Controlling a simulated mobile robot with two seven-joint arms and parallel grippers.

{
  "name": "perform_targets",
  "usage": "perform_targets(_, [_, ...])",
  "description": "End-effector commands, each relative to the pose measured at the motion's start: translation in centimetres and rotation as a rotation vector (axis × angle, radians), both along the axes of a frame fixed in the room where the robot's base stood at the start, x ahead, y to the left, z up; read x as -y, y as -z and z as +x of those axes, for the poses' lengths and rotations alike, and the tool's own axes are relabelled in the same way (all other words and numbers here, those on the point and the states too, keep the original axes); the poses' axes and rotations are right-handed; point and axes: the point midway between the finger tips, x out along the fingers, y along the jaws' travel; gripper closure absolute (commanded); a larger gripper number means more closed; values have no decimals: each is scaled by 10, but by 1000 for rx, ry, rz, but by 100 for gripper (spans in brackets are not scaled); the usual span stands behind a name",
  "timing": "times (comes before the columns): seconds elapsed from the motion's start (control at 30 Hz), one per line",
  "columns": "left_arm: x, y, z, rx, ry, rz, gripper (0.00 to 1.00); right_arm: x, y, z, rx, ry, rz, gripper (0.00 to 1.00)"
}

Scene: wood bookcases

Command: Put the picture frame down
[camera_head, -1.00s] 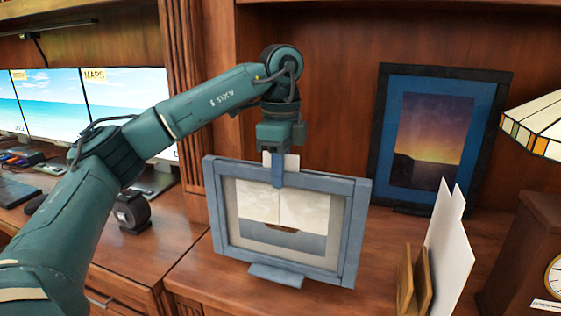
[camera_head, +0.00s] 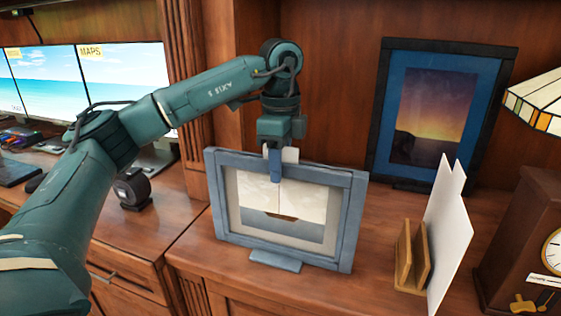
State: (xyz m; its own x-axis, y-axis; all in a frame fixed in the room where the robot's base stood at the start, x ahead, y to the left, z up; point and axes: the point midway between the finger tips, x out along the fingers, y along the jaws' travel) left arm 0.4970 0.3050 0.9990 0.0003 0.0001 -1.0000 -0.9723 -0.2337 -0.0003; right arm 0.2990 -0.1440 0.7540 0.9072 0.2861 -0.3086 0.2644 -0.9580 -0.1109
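The blue-grey picture frame (camera_head: 283,250) stands nearly upright on the wooden cabinet top (camera_head: 378,262), near its front left part. A small foot at its bottom front appears to meet the wood. My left gripper (camera_head: 276,170) points down at the middle of the frame's top bar. One blue finger lies in front of the bar; a pale part shows behind it. The gripper looks closed around the bar, though the rear finger is mostly hidden. My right gripper is not in view.
A dark picture frame with a blue mat (camera_head: 430,120) leans at the back. A wooden letter holder (camera_head: 410,260) with white paper (camera_head: 448,235) stands to the right, beside a clock (camera_head: 520,240) and a lamp shade (camera_head: 540,100). Monitors (camera_head: 125,80) stand on the left desk.

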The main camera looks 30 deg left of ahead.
Motion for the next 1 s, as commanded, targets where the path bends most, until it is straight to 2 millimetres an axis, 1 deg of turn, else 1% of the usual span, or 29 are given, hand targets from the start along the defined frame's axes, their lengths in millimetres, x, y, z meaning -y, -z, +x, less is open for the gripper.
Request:
perform_targets(0.2, [0,-2,0,0,0,0,63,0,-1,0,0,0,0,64])
perform_targets(0.27, [0,-5,0,1,0,-1,63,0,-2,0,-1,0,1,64])
perform_targets(0.33, [0,-13,1,3,0,-1,63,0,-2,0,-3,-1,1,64])
perform_targets(0.47, [1,-38,1,4,1,-2,63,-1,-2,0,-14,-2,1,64])
perform_targets(0.6, [1,-70,1,4,0,-1,63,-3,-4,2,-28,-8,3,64])
perform_targets(0.63, [0,-80,1,4,-1,0,63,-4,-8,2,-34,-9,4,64])
perform_targets(0.7, [0,-94,1,5,-1,1,63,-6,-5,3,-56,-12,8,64])
perform_targets(0.83, [0,-112,1,2,-1,0,63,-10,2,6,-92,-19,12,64])
perform_targets(1.0, [0,-122,0,0,0,0,63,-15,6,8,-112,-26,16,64])
